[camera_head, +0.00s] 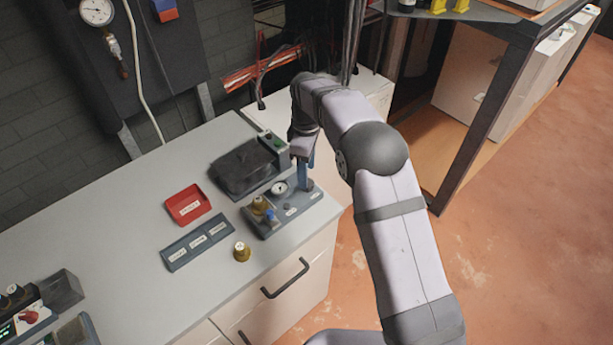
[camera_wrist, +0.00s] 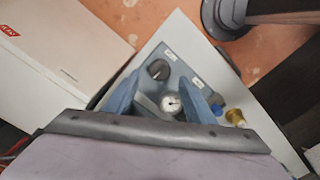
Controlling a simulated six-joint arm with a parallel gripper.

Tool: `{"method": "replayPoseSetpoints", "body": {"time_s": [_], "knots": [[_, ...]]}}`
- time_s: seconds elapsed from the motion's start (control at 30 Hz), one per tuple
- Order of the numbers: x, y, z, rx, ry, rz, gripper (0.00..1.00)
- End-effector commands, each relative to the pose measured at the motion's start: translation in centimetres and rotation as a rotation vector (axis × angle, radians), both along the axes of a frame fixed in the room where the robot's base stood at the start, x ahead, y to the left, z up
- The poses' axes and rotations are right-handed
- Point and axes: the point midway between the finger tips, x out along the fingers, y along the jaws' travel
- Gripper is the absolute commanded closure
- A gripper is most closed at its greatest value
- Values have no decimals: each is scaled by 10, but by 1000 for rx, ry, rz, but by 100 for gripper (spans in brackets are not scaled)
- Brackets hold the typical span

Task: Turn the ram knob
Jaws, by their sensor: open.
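A grey-blue panel block (camera_head: 268,226) lies on the bench top. It carries a round dial gauge (camera_head: 279,188), a brass fitting, a blue part and a dark round knob (camera_wrist: 158,70). Which part is the ram knob I cannot read from the small labels; the dark knob is my best match. My gripper (camera_head: 305,178) is over the panel's right end, pointing down. In the wrist view its blue fingers (camera_wrist: 162,80) are apart, with the gauge showing between them and the dark knob near the gap between the tips. Contact with the knob is not visible. The gripper holds nothing.
A brass fitting (camera_head: 259,205) and blue part (camera_head: 270,215) rise from the panel's left. Another brass piece (camera_head: 242,251) stands on the bench. A dark box (camera_head: 243,168) sits behind the panel. A red tray (camera_head: 188,204) and labelled tray (camera_head: 198,242) lie left.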

Motion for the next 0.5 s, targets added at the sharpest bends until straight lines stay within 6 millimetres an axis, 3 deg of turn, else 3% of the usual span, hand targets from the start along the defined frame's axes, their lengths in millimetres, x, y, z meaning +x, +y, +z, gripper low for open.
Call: {"method": "replayPoseSetpoints", "body": {"time_s": [0.23,0.5], "knots": [[-1,0,-29,-1,2,-1,51],[0,0,-41,1,-1,-1,51]]}}
